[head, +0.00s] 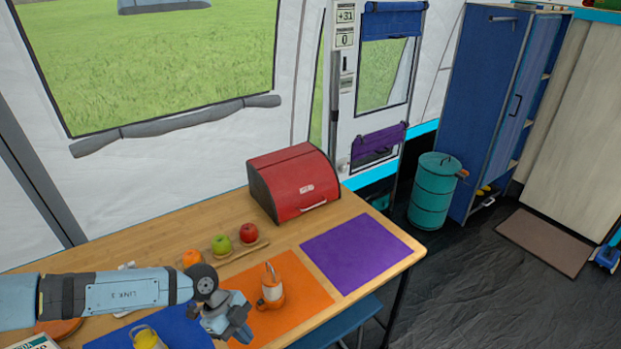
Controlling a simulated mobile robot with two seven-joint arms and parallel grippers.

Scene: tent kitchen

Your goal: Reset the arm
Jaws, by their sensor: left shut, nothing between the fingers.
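My left arm comes in from the left edge, stretched over the wooden table (150,238). My left gripper (243,335) is above the table, at the seam between the blue mat (185,325) and the orange mat (300,325). It is shut and holds nothing. An orange mug (271,290) with a utensil-like stick in it stands on the orange mat, just right of the gripper and apart from it. My right gripper is not in view.
A red bread box (295,182) stands at the table's back right. A green apple (222,244), a red apple (249,234) and an orange (191,258) lie behind the arm. A yellow container (148,338) stands in front of it. The purple mat (355,252) is clear.

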